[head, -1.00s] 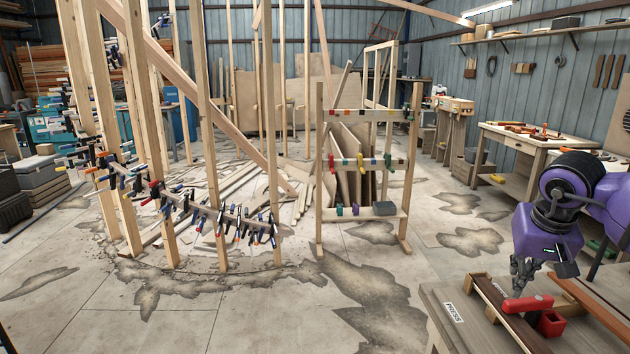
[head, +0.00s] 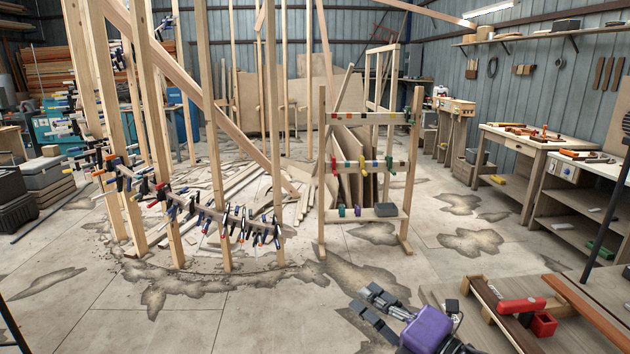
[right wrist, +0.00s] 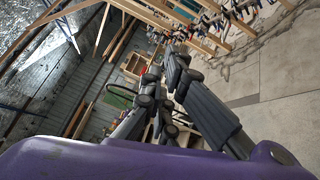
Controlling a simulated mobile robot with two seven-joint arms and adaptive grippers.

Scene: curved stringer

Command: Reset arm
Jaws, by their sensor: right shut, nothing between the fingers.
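My right gripper (head: 367,304) is low in the middle right of the head view, with its dark fingers pointing up and left and its purple wrist behind. It is shut and empty, over the concrete floor left of the near workbench (head: 440,300). In the right wrist view the dark fingers (right wrist: 168,75) reach up from the purple wrist, with nothing held between them. My left gripper is in neither view.
A wooden rack (head: 322,180) with coloured clamps stands ahead. Curved timber framing with many clamps (head: 235,218) is at left. Open floor (head: 260,320) lies between.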

